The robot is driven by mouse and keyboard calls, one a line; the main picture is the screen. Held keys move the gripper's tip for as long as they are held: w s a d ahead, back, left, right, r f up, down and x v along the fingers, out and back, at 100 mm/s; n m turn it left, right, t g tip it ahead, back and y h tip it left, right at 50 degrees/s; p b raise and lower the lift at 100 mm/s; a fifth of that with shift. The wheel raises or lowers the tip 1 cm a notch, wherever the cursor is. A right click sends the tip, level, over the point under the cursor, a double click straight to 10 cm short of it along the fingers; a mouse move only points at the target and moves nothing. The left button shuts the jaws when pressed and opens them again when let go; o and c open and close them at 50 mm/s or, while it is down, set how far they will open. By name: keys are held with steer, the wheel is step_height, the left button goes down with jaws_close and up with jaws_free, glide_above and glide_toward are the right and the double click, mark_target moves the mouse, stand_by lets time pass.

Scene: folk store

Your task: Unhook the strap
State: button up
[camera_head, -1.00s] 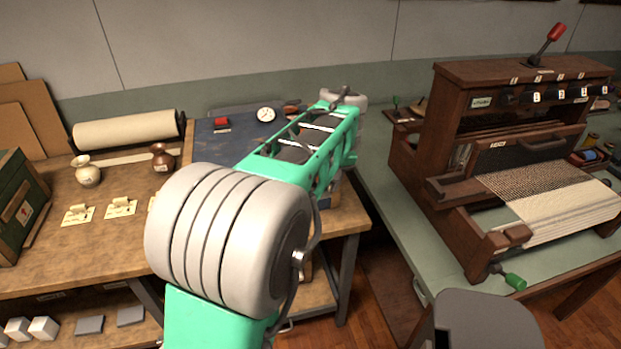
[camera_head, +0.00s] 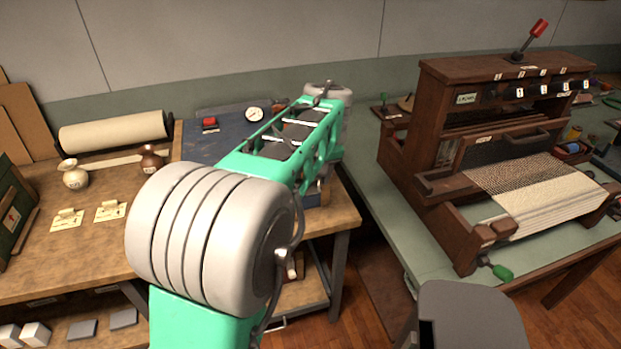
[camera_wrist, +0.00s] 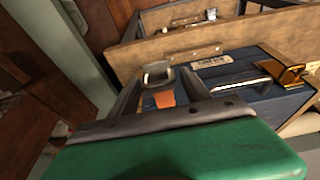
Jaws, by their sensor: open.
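In the wrist view, my gripper (camera_wrist: 162,72) is open, its two dark fingers reaching away from my green wrist. Between the fingers show an orange strap-like piece (camera_wrist: 165,99) and a pale metal loop (camera_wrist: 157,72). I cannot tell whether the loop is hooked on anything or whether the fingers touch it. Both lie by the edge of a dark blue panel (camera_wrist: 235,83) with a small label plate. A brass fitting (camera_wrist: 291,75) sits on the panel at the right. In the head view my arm hides the gripper and the strap.
The blue-topped bench section (camera_head: 196,147) carries a red-topped block (camera_head: 210,124) and a round dial (camera_head: 254,114). A wooden loom (camera_head: 440,110) stands on the green table to the right. Two small vases (camera_head: 74,175) and a paper roll (camera_head: 115,132) are at left.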

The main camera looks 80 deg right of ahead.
steer(key=v, duration=0.7)
steer(key=shift+r, duration=0.4)
